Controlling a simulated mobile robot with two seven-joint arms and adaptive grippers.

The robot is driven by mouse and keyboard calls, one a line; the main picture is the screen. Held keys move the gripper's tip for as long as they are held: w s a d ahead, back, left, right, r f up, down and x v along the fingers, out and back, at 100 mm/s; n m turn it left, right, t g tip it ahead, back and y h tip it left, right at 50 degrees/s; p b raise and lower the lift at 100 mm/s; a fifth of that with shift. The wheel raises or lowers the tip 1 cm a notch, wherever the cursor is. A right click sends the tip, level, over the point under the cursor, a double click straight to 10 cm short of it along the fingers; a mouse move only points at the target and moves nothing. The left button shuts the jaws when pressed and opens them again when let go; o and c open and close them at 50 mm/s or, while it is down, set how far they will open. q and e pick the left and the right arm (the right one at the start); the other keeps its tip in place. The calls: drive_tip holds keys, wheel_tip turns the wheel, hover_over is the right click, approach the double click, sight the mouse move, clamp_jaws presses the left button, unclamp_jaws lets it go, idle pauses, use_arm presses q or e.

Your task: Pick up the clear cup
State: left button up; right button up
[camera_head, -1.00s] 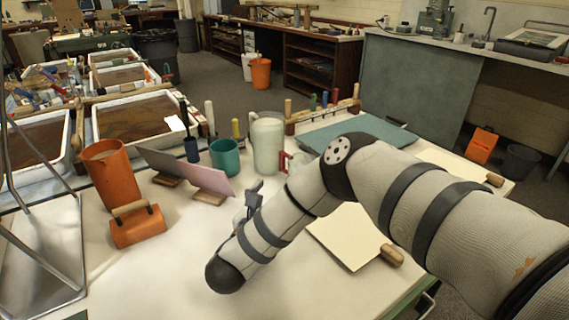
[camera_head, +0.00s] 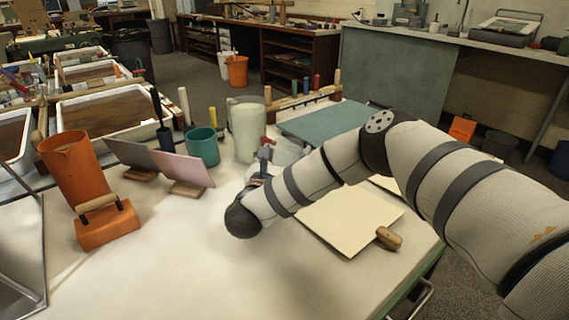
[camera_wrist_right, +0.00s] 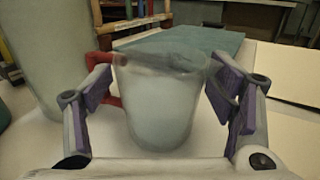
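The clear cup (camera_wrist_right: 160,105) stands upright on the pale table top in the right wrist view, between the two fingers of my right gripper (camera_wrist_right: 163,92). A red bracket-like part (camera_wrist_right: 108,92) shows beside the cup's left side. My left gripper is not in view.
A tall pale pitcher (camera_head: 247,132) stands close behind and left of the cup. A teal cup (camera_head: 203,147), pink card (camera_head: 183,168) and orange jug (camera_head: 76,172) are further left. A cream sheet (camera_head: 350,219) lies to the right. The front table is clear.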

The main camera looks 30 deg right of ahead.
drive_tip(key=c, duration=0.9)
drive_tip(key=shift+r, duration=0.1)
drive_tip(key=shift+s+a+r, duration=0.2)
drive_tip(key=shift+a+r, duration=0.1)
drive_tip(key=shift+r, duration=0.05)
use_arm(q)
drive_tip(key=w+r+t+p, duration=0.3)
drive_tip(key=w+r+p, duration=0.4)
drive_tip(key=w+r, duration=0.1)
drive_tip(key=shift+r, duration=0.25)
use_arm(e)
drive_tip(key=s+a+r, duration=0.2)
drive_tip(key=a, duration=0.1)
drive_tip(key=s+a+r, duration=0.2)
drive_tip(key=s+a, duration=0.1)
drive_tip(key=a, duration=0.1)
drive_tip(key=s+a+r, duration=0.3)
drive_tip(key=shift+a+r, duration=0.1)
drive_tip(key=shift+a, duration=0.15)
